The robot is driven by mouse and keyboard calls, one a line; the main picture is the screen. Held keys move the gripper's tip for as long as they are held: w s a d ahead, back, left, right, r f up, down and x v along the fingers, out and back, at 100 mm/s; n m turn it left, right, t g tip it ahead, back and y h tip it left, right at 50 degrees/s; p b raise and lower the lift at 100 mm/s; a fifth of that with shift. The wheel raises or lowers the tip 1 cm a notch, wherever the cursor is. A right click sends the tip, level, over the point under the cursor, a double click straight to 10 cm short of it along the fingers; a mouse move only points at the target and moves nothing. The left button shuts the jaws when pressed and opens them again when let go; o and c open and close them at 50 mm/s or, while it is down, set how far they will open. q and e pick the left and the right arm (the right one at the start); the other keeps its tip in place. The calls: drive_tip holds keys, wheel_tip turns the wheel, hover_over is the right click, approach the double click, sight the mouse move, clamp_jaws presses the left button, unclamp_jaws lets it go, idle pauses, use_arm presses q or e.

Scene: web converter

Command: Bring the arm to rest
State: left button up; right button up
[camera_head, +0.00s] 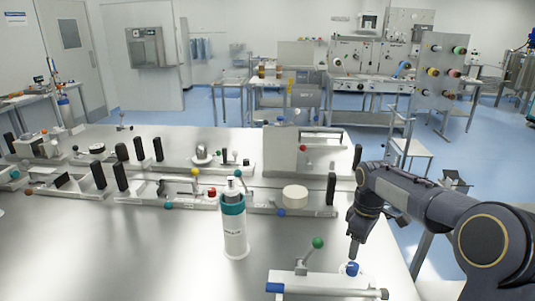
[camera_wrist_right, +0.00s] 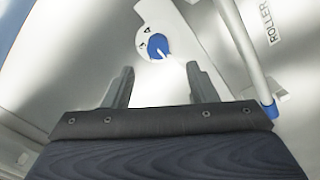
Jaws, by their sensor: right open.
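My right arm (camera_head: 425,203) comes in from the right and bends down at the wrist. My right gripper (camera_head: 354,252) points down just above a blue knob (camera_head: 351,269) on a white fixture at the front of the table. In the right wrist view my right gripper (camera_wrist_right: 164,72) is open, with its two fingers apart and nothing between them. The blue knob (camera_wrist_right: 158,46), with a white pointer on a numbered dial, shows just past the fingertips. I see no contact with it. My left gripper is not in view.
The white fixture (camera_head: 315,283) has a green-balled lever (camera_head: 318,243) left of the gripper. A white bottle with a teal collar (camera_head: 234,228) stands further left. Rows of fixtures with black uprights cross the metal table (camera_head: 150,260) behind. Blue floor (camera_head: 430,242) lies beyond its right edge.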

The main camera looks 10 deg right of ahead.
drive_tip(key=s+a+r+m+t+y, duration=0.1)
drive_tip(key=s+a+r+m+t, duration=0.15)
drive_tip(key=s, duration=0.55)
drive_tip(key=s+a+r+m+t+y, duration=0.1)
drive_tip(key=s+a+r+m, duration=0.2)
drive_tip(key=s, duration=0.5)
drive_tip(key=s+a+f+m+t+y, duration=0.1)
drive_tip(key=s+a+m, duration=0.4)
drive_tip(key=s, duration=0.7)
wheel_tip(320, 180, down, 2)
drive_tip(key=shift+s+a+f+t+y, duration=0.2)
drive_tip(key=shift+s+a+t+y, duration=0.1)
drive_tip(key=shift+s+a+t, duration=0.15)
